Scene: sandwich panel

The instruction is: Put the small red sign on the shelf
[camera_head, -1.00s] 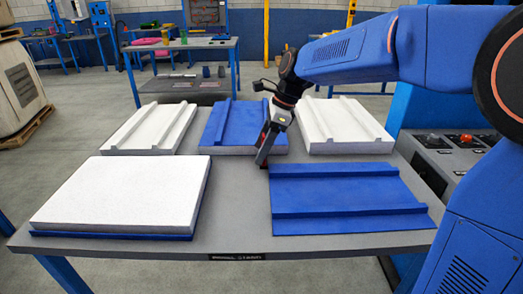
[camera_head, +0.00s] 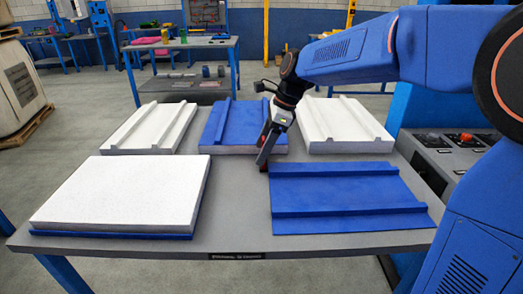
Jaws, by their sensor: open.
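My gripper (camera_head: 263,161) points down at the middle of the grey table, between the blue-and-white panel and the blue ridged sheet. Its fingers are seen edge-on and look empty. A small red patch shows on the gripper's side and looks like part of it. I cannot make out a small red sign anywhere. A back table has a grey lower shelf (camera_head: 180,87) with a few small items on it, but I cannot tell whether it is the task's shelf.
The grey table (camera_head: 235,190) holds a white slab on a blue sheet (camera_head: 125,190), two white ridged panels (camera_head: 150,128) (camera_head: 344,123), a blue-topped panel (camera_head: 231,125) and a blue sheet (camera_head: 345,195). A control box (camera_head: 450,150) stands at right. A bare strip runs between front pieces.

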